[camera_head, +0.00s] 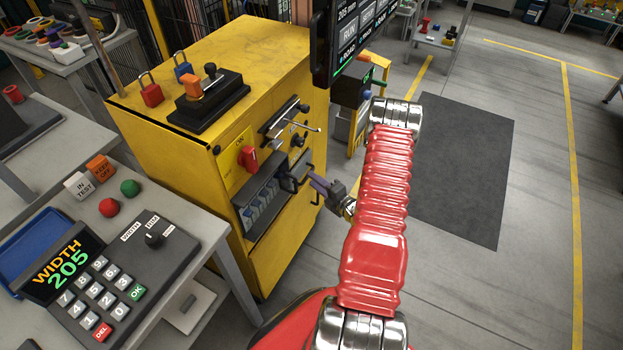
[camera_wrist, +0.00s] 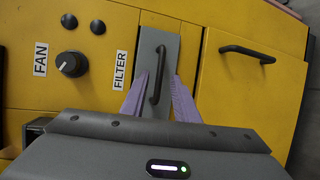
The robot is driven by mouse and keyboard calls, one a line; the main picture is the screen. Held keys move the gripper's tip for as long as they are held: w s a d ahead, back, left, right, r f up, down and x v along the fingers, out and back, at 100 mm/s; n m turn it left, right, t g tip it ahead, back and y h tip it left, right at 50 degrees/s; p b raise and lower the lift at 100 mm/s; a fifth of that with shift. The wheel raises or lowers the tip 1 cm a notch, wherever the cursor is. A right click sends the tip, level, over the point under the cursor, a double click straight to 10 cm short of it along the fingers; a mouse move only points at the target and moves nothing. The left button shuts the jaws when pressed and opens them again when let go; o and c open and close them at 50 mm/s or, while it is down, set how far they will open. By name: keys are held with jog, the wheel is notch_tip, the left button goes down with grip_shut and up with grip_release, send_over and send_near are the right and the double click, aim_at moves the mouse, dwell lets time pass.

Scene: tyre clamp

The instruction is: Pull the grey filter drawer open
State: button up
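The grey filter drawer (camera_wrist: 165,48) shows in the wrist view as a narrow grey front with a black bar handle (camera_wrist: 158,75), set in the yellow cabinet beside a FILTER label (camera_wrist: 120,70). It looks about level with the cabinet face. My gripper (camera_wrist: 160,76) is open, one purple finger on each side of the handle, with gaps between the fingers and the bar. Whether the tips reach as deep as the bar is hard to tell. In the head view my gripper (camera_head: 318,184) points at the cabinet's front, close to the drawer; the drawer is small there.
The yellow cabinet (camera_head: 225,65) carries a FAN knob (camera_wrist: 71,64) left of the drawer and a yellow panel with a black handle (camera_wrist: 247,53) right of it. A keypad desk (camera_head: 110,270) stands at left. Floor right of my arm is clear.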

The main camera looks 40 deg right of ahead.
jog(key=shift+w+d+f, duration=0.1)
jog(key=shift+w+f, duration=0.05)
jog(key=shift+w, duration=0.5)
jog(key=shift+w+f, duration=0.1)
jog(key=shift+w, duration=0.55)
jog(key=shift+c, duration=0.3)
grip_shut()
jog(key=shift+s, duration=0.1)
